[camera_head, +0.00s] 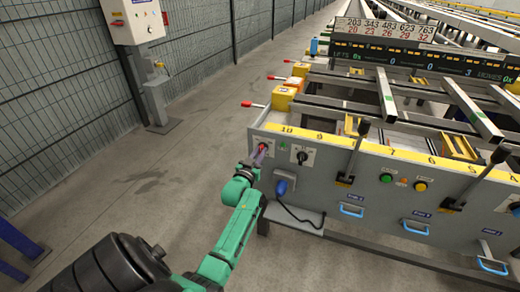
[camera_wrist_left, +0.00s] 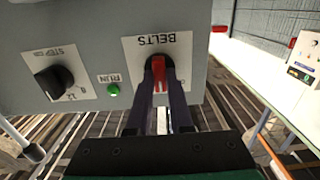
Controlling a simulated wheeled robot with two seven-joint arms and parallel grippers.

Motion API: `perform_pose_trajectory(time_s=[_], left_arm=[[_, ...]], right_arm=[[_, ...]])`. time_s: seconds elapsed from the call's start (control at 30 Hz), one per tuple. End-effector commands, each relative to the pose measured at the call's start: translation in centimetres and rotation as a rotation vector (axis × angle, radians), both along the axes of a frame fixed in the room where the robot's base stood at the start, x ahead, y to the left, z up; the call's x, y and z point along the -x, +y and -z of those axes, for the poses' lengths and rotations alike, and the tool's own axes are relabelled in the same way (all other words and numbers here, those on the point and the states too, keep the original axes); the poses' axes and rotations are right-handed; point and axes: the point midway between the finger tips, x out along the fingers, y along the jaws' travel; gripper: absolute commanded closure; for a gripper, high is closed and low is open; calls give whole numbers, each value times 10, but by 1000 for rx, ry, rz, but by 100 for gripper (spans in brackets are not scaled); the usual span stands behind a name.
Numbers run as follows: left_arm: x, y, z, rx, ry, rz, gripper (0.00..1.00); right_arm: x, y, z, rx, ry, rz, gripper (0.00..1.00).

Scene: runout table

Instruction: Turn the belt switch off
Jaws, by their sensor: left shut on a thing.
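The belt switch (camera_wrist_left: 158,76) has a red handle on a white plate marked BELTS, shown upside down in the left wrist view. In the head view the red switch (camera_head: 263,147) is at the left end of the grey panel. My left gripper (camera_wrist_left: 160,66) is shut on the red handle, one dark finger on each side, and partly hides it. In the head view my left gripper (camera_head: 259,156) reaches the panel from below on a green arm. The handle points nearly straight along the fingers in the wrist view. My right gripper is not in view.
A black selector knob (camera_wrist_left: 53,82) and a green RUN lamp (camera_wrist_left: 113,89) sit beside the switch. A blue plug (camera_head: 281,187) with a cable is below. Black levers (camera_head: 354,150) stand farther right.

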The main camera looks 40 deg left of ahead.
Motion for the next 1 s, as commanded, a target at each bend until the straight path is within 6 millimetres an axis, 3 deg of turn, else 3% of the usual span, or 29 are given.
perform_pose_trajectory(time_s=[0.6,1.0], left_arm=[[1,2,0,532,-186,0,100],[1,3,1,727,-253,0,100]], right_arm=[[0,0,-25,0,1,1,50],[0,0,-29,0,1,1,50]])
